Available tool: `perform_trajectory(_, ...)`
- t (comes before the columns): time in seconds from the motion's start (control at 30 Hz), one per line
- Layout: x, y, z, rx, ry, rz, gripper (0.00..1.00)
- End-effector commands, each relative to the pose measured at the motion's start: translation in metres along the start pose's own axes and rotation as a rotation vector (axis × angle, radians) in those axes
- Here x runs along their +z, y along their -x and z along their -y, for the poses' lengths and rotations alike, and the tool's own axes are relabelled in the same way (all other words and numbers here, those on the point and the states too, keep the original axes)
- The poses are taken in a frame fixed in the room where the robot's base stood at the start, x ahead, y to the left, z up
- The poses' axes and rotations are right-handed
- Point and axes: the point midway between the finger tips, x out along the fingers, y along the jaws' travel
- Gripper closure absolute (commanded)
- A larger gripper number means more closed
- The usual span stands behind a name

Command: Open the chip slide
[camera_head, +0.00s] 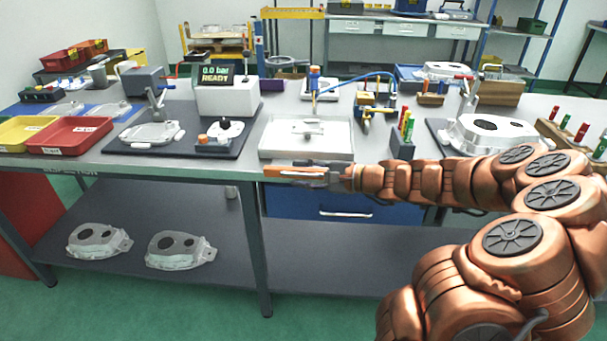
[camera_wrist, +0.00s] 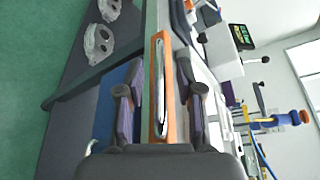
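The chip slide shows as a narrow orange front (camera_head: 285,172) at the table's front edge, below a white box-like tray (camera_head: 270,146). In the wrist view the orange front (camera_wrist: 159,45) stands upright in the middle, with a long silver bar handle (camera_wrist: 161,85) along it. The slide appears closed against the table edge. My gripper (camera_head: 318,174) is at the right part of the orange front. In the wrist view my gripper (camera_wrist: 160,100) is open, one finger on each side of the handle, with visible gaps. I cannot tell how far the fingertips reach past the handle.
A blue drawer (camera_head: 290,205) with its own handle sits below the slide. A dark fixture mat (camera_head: 185,148) lies left, and a block with coloured pegs (camera_head: 402,147) stands right. Castings (camera_head: 180,250) lie on the lower shelf. The floor in front is clear.

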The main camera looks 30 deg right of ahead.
Motion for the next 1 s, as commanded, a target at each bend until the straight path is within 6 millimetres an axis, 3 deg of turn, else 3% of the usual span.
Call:
perform_trajectory(0.27, -0.002, 0.023, 0.000, -0.001, 0.002, -0.006, 0.64)
perform_trajectory(0.8, -0.001, 0.103, 0.000, -0.001, 0.000, -0.003, 0.64)
perform_trajectory(1.0, 0.000, 0.117, 0.000, 0.000, 0.000, -0.001, 0.64)
